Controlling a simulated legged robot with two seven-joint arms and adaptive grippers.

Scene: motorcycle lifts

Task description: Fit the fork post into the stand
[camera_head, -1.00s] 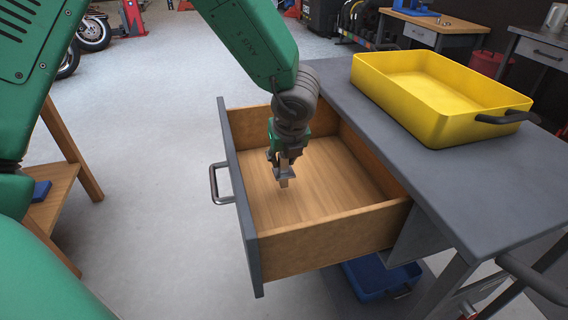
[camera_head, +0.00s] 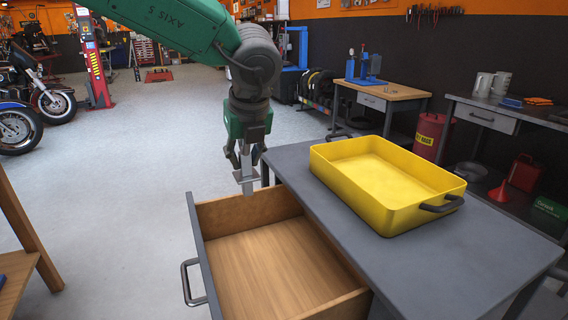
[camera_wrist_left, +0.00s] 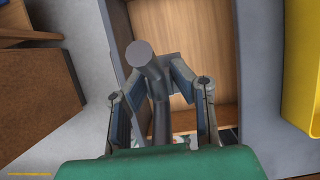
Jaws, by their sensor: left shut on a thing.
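My left gripper (camera_head: 246,158) points down above the far left part of the open drawer (camera_head: 258,250) and is shut on a grey metal piece, likely the fork post (camera_head: 248,184). The piece hangs below the fingers, clear of the drawer floor, with a flat plate partway along it. In the left wrist view the gripper (camera_wrist_left: 158,85) holds the fork post (camera_wrist_left: 140,54), whose round end shows over the drawer. A blue fixture (camera_head: 366,68) stands on the far wooden bench; I cannot tell whether it is the stand. My right gripper is not in view.
A yellow tray (camera_head: 390,212) with dark handles sits on the grey workbench (camera_head: 420,262) right of the drawer. The drawer looks empty. Another bench (camera_head: 500,112) with mugs stands at the right. The grey floor (camera_head: 120,160) is open to the left.

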